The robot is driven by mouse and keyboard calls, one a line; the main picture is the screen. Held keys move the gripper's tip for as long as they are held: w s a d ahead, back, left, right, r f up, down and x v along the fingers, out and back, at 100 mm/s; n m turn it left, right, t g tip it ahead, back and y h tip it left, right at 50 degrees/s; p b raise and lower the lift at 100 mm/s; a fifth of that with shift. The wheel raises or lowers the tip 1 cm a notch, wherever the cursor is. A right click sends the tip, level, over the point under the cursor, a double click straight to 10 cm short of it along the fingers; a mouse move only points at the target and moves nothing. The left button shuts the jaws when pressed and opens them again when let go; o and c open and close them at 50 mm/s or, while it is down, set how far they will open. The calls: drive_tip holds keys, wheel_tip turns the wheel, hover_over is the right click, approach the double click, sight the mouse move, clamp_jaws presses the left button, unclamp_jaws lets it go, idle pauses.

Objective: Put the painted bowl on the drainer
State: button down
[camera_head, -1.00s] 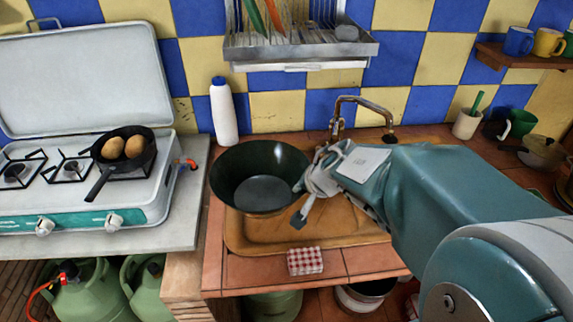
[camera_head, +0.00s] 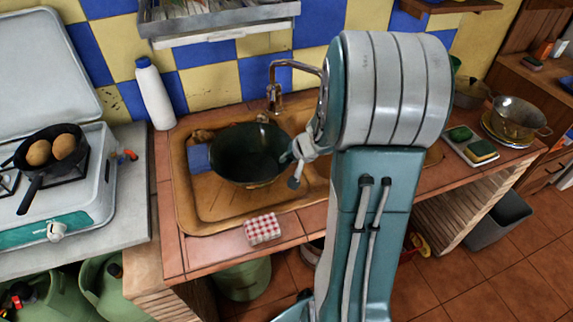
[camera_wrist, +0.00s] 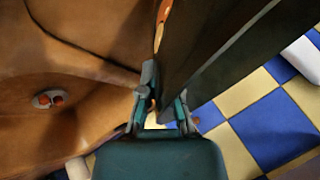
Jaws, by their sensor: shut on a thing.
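The dark painted bowl (camera_head: 248,158) is over the sink basin (camera_head: 205,212) in the head view; I cannot tell whether it touches the basin. My gripper (camera_head: 297,158) is shut on the bowl's right rim. In the wrist view my gripper (camera_wrist: 163,105) pinches the bowl's dark wall (camera_wrist: 225,45), which fills the upper right. The drainer is the metal wall rack (camera_head: 222,28) at the top of the head view, above and behind the bowl. Its upper part is cut off by the frame.
A tap (camera_head: 274,95) stands behind the bowl. A white bottle (camera_head: 155,95) is at the left, below the drainer. A checkered block (camera_head: 263,229) lies on the front counter edge. A pan (camera_head: 45,158) sits on the stove. My arm hides part of the right counter.

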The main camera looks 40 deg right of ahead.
drive_tip(key=shift+a+f, duration=0.1)
drive_tip(key=shift+f, duration=1.05)
drive_tip(key=c, duration=0.8)
unclamp_jaws()
drive_tip(key=shift+f, duration=0.1)
